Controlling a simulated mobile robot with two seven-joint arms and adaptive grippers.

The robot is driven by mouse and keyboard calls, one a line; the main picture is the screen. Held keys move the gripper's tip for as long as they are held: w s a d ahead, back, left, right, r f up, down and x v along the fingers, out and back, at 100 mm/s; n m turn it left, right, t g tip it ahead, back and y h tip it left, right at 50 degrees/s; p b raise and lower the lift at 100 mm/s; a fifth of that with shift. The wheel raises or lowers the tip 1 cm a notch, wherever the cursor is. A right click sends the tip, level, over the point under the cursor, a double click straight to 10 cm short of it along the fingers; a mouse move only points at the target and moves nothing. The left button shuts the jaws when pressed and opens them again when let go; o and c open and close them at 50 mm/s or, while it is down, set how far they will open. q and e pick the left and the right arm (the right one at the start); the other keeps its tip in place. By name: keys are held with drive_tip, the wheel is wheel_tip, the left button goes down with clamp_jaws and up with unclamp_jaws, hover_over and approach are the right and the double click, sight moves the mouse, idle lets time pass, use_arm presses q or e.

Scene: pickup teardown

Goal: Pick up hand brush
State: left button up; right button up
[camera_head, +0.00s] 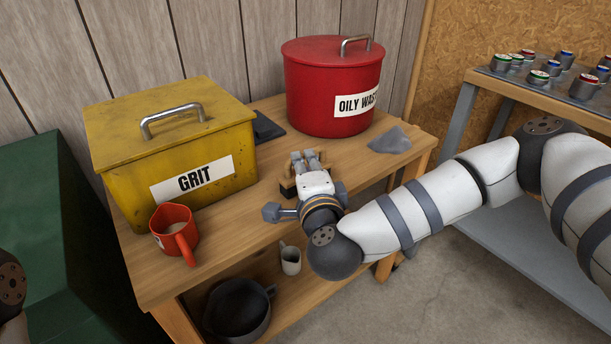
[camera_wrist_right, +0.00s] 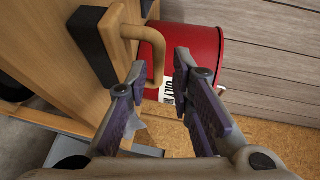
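My right gripper (camera_head: 305,160) is low over the wooden bench, between the yellow grit box and the red can. In the wrist view the right gripper (camera_wrist_right: 160,66) has its fingers apart with nothing held between them. A dark block with a tan arched handle, which looks like the hand brush (camera_wrist_right: 97,38), lies on the bench just beyond the fingertips. Its handle is in line with the gap between the fingers. In the head view the brush (camera_head: 288,188) is mostly hidden by the right gripper. My left gripper is out of view.
The yellow grit box (camera_head: 120,140) and red oily-waste can (camera_head: 310,100) flank the gripper. A red mug (camera_head: 172,230) stands at the bench's left front. A grey rag (camera_head: 390,140) lies right. Below are a white mug (camera_head: 290,262) and black pot (camera_head: 238,310).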

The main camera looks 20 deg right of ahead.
sight(304, 157)
drive_tip(key=x, duration=0.5)
drive_tip(key=shift+d+f, duration=0.2)
drive_tip(key=shift+d, duration=0.1)
drive_tip(key=shift+w+r, duration=0.1)
drive_tip(key=shift+w, duration=0.05)
clamp_jaws()
